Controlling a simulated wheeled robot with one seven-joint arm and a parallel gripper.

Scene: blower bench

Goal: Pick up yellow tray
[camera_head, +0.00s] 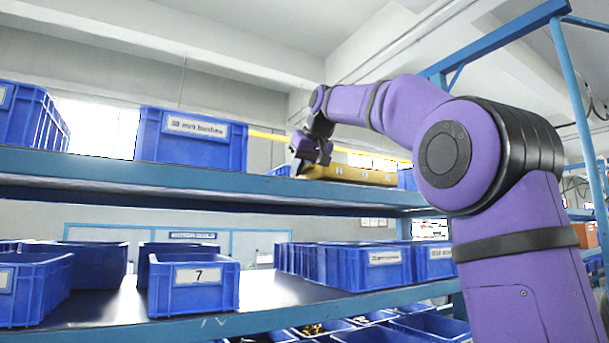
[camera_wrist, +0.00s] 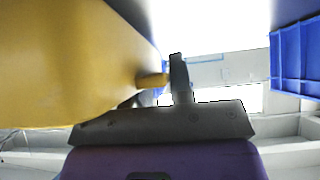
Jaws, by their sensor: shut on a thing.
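The yellow tray (camera_head: 350,174) is at the upper shelf in the head view, right of a blue bin, with its left end at my gripper (camera_head: 303,165). In the wrist view the yellow tray (camera_wrist: 75,65) fills the left side, close to the camera. A small yellow peg-like part of it reaches to the finger of my gripper (camera_wrist: 170,80). My gripper is shut on the tray at this end. One finger shows clearly; the other is mostly hidden by the tray. Whether the tray rests on the shelf or hangs just above it, I cannot tell.
The upper shelf (camera_head: 100,170) holds a labelled blue bin (camera_head: 190,150) left of the tray and another blue bin (camera_head: 30,115) at far left. A blue bin marked 7 (camera_head: 193,297) and several others stand on the shelf below. A blue post (camera_head: 578,110) rises at right.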

